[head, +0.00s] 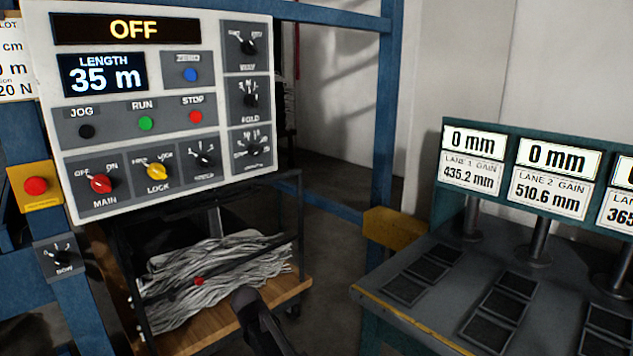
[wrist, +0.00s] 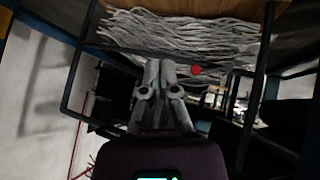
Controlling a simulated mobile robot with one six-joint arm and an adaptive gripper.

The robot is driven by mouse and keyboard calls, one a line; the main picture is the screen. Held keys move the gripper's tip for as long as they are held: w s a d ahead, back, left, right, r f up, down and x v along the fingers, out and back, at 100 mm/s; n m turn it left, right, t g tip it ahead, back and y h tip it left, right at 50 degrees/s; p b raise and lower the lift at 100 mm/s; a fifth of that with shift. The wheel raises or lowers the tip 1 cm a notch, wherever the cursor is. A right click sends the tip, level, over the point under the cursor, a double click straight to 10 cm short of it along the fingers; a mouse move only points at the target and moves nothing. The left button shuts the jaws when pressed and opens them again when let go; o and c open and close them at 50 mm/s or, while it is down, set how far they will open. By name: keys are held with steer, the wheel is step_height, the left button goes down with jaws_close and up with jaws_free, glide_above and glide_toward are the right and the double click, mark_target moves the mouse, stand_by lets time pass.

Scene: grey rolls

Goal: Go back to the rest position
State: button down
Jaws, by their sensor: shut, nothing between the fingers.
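My gripper (wrist: 158,68) shows in the middle of the wrist view, its fingers together with nothing between them. A dark part of my arm (head: 262,322) rises from the bottom edge of the head view, in front of the wooden shelf. Behind it, a bundle of grey strands (head: 225,268) lies on the cart's wooden shelf (head: 285,297). The bundle (wrist: 185,32) also shows beyond my fingers in the wrist view, apparently upside down. A small red spot (head: 198,281) shows in front of the bundle.
A control panel (head: 165,183) reading OFF and 35 m stands at upper left, with an emergency button (head: 36,186) beside it. A bench (head: 415,315) with gauge displays stands at right. Blue frame posts (head: 386,110) stand between. Open floor (head: 340,250) shows between cart and bench.

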steer(key=s+d+f+m+g+h, duration=0.15)
steer(key=s+d, duration=0.25)
steer(key=d, duration=0.7)
steer(key=s+d+f+m+g+h, duration=0.1)
steer(key=s+d+f+m+g, duration=0.15)
steer(key=d, duration=0.85)
steer(key=s+d+m+g, duration=0.4)
steer(key=s+d, duration=1.1)
step_height(320, 180, up, 20)
steer(key=p, duration=2.1)
steer(key=shift+w+a+r+y, duration=0.15)
steer(key=shift+w+a+y, duration=0.15)
steer(key=shift+w+y, duration=0.1)
